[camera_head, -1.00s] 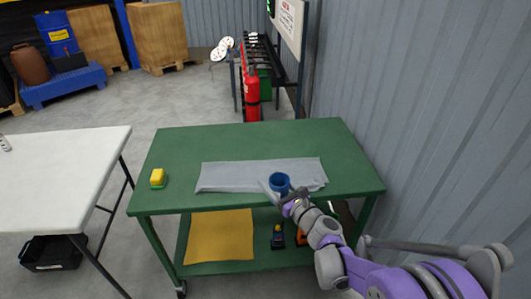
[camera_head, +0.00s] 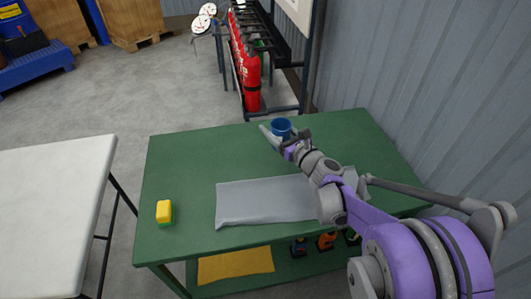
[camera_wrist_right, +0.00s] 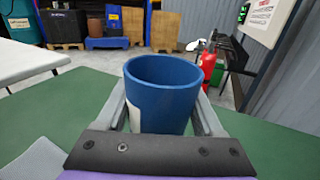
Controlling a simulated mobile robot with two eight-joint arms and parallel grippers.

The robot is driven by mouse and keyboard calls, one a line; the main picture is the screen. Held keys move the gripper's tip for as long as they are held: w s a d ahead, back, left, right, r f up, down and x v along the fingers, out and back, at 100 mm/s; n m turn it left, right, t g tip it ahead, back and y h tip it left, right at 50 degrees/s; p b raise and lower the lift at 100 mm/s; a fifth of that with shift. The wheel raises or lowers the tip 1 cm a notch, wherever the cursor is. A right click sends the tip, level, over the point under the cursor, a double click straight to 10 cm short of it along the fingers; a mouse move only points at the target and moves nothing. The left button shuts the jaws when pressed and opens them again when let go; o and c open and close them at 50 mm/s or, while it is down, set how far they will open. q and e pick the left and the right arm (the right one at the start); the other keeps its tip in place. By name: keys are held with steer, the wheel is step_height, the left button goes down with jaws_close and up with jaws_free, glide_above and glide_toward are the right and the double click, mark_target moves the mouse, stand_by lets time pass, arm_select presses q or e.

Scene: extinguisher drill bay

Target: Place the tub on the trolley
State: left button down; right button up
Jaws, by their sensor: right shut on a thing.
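The blue tub (camera_head: 281,127) is upright between the fingers of my right gripper (camera_head: 279,138), over the far part of the green trolley (camera_head: 190,157). In the right wrist view the tub (camera_wrist_right: 162,90) fills the space between the two grey fingers, and a bit of a white label shows on its side. My right gripper (camera_wrist_right: 162,118) is shut on it. I cannot tell whether the tub's base touches the trolley top. My left gripper is not in view.
A grey cloth (camera_head: 262,200) lies on the trolley top, with a yellow and green sponge (camera_head: 164,212) near the left edge. A white table (camera_head: 50,190) stands to the left. Red extinguishers (camera_head: 250,80) hang on a rack behind. The far left trolley top is clear.

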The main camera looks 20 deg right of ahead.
step_height(320, 180, down, 6)
steer(key=shift+w+r+b, duration=0.1)
steer(key=shift+r+b, duration=0.05)
steer(key=shift+b, duration=0.8)
steer(key=shift+f+b, duration=0.6)
steer(key=shift+f, duration=1.45)
steer(key=shift+f, duration=0.15)
steer(key=o, duration=1.5)
steer(key=shift+o, duration=0.2)
